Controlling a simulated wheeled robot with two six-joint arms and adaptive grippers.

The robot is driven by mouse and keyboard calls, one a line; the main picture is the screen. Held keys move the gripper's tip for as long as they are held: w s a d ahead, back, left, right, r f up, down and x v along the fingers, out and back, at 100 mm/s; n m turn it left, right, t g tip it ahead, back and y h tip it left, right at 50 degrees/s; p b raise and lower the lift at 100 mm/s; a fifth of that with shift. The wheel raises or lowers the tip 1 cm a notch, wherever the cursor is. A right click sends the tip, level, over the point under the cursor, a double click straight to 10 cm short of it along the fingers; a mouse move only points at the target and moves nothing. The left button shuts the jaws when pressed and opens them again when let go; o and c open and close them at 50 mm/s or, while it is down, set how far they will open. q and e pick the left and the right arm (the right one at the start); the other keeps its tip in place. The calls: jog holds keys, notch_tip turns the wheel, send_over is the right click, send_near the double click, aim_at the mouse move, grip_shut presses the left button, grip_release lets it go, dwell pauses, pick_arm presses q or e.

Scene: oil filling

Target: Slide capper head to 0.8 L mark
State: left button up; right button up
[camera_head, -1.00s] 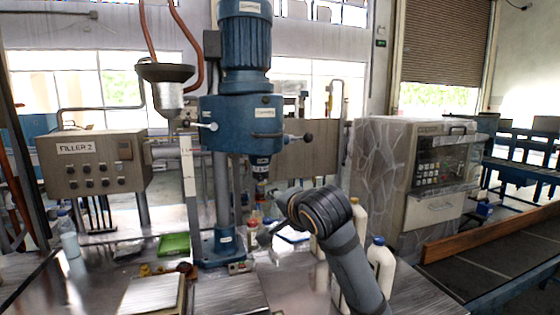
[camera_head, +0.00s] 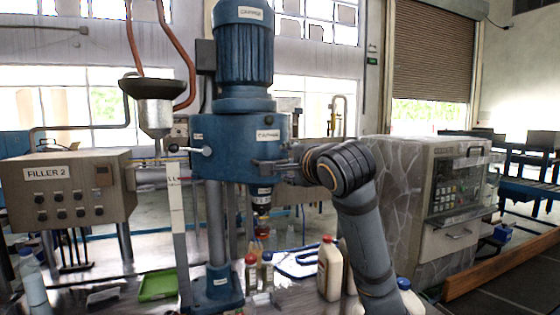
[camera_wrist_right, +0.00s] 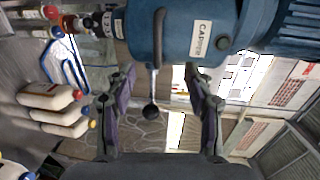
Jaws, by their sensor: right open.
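The blue capper head (camera_head: 238,146) sits on its column (camera_head: 216,232), below its blue motor (camera_head: 243,55), and it also shows at the top of the right wrist view (camera_wrist_right: 180,32). A white scale strip (camera_head: 178,225) stands left of the column; its marks are too small to read. A lever with a black knob (camera_wrist_right: 151,111) sticks out from the head between my right gripper's open fingers (camera_wrist_right: 160,72), which appear apart from it. In the head view my right gripper (camera_head: 268,165) is at the head's right side. My left gripper is not in view.
Bottles stand below right, among them a white one with a red cap (camera_head: 329,270). The FILLER 2 control box (camera_head: 68,190) and a funnel (camera_head: 153,95) are at left. A green tray (camera_head: 157,285) lies on the bench. A grey machine (camera_head: 425,195) stands at right.

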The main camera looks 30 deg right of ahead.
aim_at(278, 163)
jog(key=p+x, duration=0.2)
jog(key=x, duration=0.5)
jog(key=shift+w+d+f, duration=0.1)
jog(key=shift+f, duration=0.05)
jog(key=p+x, duration=0.1)
jog(key=x, duration=0.2)
jog(key=shift+f, duration=0.1)
grip_shut()
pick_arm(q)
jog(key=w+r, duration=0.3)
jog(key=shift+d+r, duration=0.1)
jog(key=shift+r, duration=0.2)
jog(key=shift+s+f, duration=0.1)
pick_arm(e)
jog(key=shift+f, duration=0.2)
